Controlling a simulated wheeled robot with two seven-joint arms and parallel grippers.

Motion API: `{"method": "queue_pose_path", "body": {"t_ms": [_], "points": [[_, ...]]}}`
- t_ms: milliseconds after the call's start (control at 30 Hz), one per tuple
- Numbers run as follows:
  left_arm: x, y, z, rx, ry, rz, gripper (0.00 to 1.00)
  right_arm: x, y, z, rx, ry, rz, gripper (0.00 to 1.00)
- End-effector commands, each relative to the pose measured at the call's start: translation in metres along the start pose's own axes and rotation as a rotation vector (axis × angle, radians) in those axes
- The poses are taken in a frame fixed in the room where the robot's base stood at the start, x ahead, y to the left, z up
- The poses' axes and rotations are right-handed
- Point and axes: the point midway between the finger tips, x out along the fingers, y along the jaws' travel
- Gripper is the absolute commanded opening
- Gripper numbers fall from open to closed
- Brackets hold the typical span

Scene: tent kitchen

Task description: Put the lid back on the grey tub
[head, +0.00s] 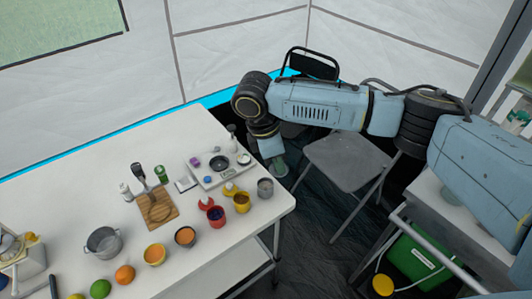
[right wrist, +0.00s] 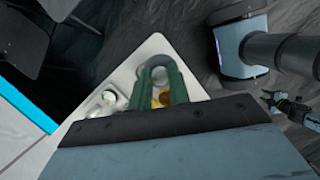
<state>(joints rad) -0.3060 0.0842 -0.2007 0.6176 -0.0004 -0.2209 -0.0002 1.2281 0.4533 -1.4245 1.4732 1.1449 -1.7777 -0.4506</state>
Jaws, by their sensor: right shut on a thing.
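The grey tub (head: 265,188) stands upright on the white table near its right corner. My right gripper (head: 279,168) points down close beyond the tub, by the table's edge. In the right wrist view its green fingers (right wrist: 160,82) are shut on a grey round piece that looks like the lid, mostly hidden by the fingers. That piece and the tub below overlap there, so I cannot tell how far apart they are. A small dark jointed part at the right of that view may be my left gripper (right wrist: 287,106), too small to read.
A yellow mug (head: 241,203) and a red mug (head: 215,216) stand left of the tub. A grey tray (head: 212,181) with small items lies behind them. A cutting board (head: 158,207) and a pot (head: 103,242) are farther left. A grey folding chair (head: 346,160) stands right of the table.

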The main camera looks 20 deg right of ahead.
Motion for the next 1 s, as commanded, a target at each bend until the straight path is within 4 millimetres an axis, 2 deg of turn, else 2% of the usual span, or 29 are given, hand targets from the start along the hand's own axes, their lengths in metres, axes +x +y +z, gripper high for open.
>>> {"method": "queue_pose_path", "body": {"t_ms": [200, 600, 800, 1000], "points": [[-0.014, 0.0, 0.001, -0.001, -0.003, 0.0, 0.36, 0.005, 0.014, -0.012, -0.48, 0.004, 0.132, 0.0], [-0.033, -0.002, -0.011, -0.002, 0.013, -0.001, 0.36, 0.019, 0.036, -0.025, -1.282, 0.009, 0.359, 0.0], [-0.04, 0.0, -0.012, -0.003, 0.014, 0.001, 0.36, 0.026, 0.042, -0.028, -1.587, 0.01, 0.443, 0.0], [-0.043, 0.002, -0.013, -0.004, 0.014, 0.004, 0.36, 0.03, 0.046, -0.029, -1.749, 0.009, 0.49, 0.0]]}}
